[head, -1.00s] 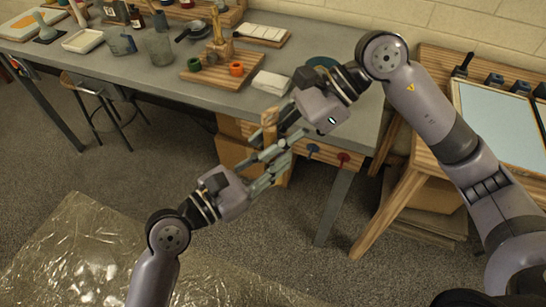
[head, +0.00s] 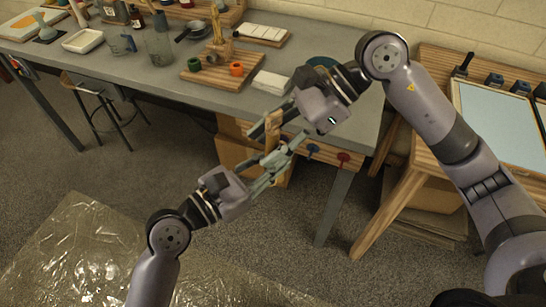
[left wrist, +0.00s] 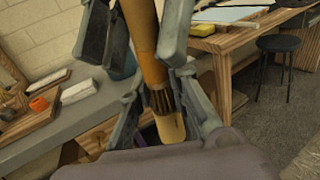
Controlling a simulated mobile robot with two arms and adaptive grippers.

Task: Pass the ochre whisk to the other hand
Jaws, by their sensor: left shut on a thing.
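The ochre whisk (head: 272,121) is held upright in the air, in front of the bench's right end in the head view. In the left wrist view its ochre handle (left wrist: 142,30) runs down between grey fingers to a dark band and a pale end. My left gripper (head: 273,161) comes from the lower left and is shut on the whisk. My right gripper (head: 280,132) comes from the upper right. Its fingers are spread around the whisk, close to the left fingers. The overlapping fingers hide part of the whisk.
The grey bench (head: 225,92) stands behind the grippers, with a wooden board (head: 218,78) and a white block (head: 271,82) near its edge. A stool (head: 95,88) is at the left. A wooden stand (head: 385,190) is at the right. Plastic sheeting (head: 75,250) covers floor at lower left.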

